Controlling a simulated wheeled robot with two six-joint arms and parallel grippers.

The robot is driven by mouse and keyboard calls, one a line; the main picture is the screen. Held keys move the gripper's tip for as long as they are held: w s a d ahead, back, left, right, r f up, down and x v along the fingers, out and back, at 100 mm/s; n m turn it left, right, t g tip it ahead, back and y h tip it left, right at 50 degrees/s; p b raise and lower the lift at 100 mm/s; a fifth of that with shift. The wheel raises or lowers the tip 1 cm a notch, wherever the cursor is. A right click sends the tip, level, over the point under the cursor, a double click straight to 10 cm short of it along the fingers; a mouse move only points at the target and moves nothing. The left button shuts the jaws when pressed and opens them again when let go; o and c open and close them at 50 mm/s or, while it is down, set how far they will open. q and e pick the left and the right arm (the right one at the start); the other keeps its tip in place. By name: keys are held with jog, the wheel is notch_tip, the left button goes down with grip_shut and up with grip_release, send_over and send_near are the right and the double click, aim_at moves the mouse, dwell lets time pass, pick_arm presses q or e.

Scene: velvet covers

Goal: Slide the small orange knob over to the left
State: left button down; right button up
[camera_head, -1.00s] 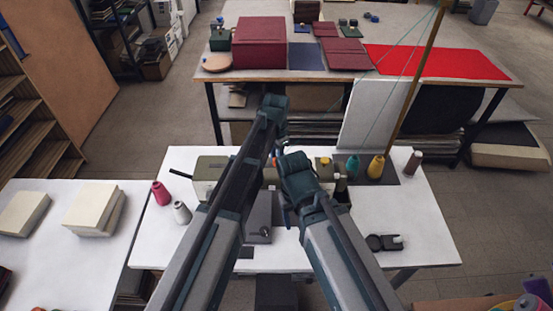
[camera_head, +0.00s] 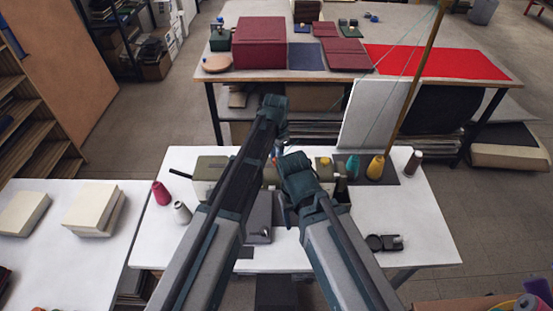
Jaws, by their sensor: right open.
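A pale grey-green sewing machine (camera_head: 209,168) stands on the white worktable (camera_head: 385,220). My two arms cover its middle and right part. I cannot make out the small orange knob clearly; it is hidden or too small between my arms. My right gripper (camera_head: 286,206) is open, at the front of the machine and mostly hidden by its own wrist. Whether it touches anything cannot be told. My left arm reaches up across the machine, and its gripper is hidden behind the arms.
A pink spool (camera_head: 160,193) and a grey spool (camera_head: 182,213) stand at the left. Teal (camera_head: 352,167), yellow (camera_head: 376,167) and brown (camera_head: 413,162) spools stand at the right. A small black object (camera_head: 384,242) lies front right. The table's right front is mostly clear.

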aim_at(213, 166)
pick_arm(q)
jog(key=a, duration=2.2)
jog(key=shift+a, duration=0.1)
jog(key=c, duration=0.6)
grip_release()
jog(key=shift+a, duration=0.1)
jog(key=shift+r, duration=0.2)
notch_tip(213, 166, up, 14)
jog(key=p, duration=1.4)
jog(key=shift+f, duration=0.25)
